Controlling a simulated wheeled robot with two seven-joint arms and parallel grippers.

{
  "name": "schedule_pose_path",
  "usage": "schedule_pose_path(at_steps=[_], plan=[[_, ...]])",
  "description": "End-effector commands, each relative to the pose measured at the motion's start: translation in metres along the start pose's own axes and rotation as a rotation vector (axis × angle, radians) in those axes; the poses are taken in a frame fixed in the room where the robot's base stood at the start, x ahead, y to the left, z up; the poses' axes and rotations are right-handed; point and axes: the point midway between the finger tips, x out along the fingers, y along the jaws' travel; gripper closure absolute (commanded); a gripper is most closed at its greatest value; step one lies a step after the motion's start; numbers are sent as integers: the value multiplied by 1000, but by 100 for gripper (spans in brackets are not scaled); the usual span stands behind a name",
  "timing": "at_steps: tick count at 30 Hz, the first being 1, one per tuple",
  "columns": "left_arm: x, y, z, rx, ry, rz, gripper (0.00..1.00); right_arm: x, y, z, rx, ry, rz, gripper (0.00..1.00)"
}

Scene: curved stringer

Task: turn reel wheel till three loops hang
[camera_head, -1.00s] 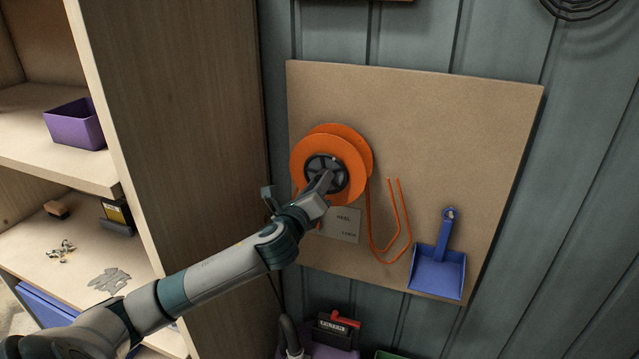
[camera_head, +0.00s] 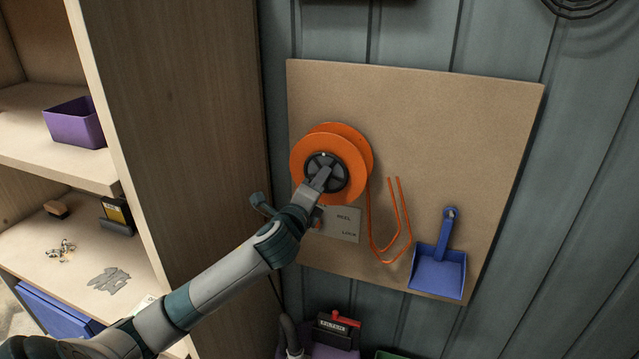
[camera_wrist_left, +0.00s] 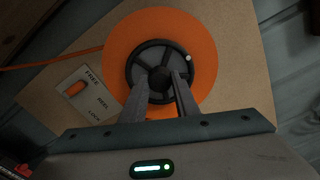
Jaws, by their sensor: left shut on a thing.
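The orange reel (camera_head: 328,148) is mounted on a tan board, with a dark spoked hub wheel (camera_head: 337,173) at its centre. My left gripper (camera_head: 321,180) reaches it from below and is shut on the hub wheel. In the left wrist view, its two fingers (camera_wrist_left: 163,92) are at the black wheel, and a small pale knob (camera_wrist_left: 187,58) shows on the wheel's rim. Orange cord (camera_head: 371,222) hangs in a loop to the right of the reel. A plate (camera_head: 343,224) below the reel reads FREE, REEL and LOCK in the wrist view, with an orange slider (camera_wrist_left: 76,88). My right gripper is not in view.
A blue dustpan (camera_head: 438,272) hangs at the board's lower right. The board (camera_head: 450,130) is bare above it. A wooden shelf unit (camera_head: 180,120) with a purple bin (camera_head: 75,123) stands close on the left.

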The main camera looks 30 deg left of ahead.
Motion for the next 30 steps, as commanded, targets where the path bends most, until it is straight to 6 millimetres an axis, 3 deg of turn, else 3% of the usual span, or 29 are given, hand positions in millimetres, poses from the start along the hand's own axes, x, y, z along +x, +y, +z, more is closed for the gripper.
schedule_pose_path(at_steps=[30], plan=[[0,-2,1,-969,0,-2,95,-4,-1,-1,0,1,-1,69]])
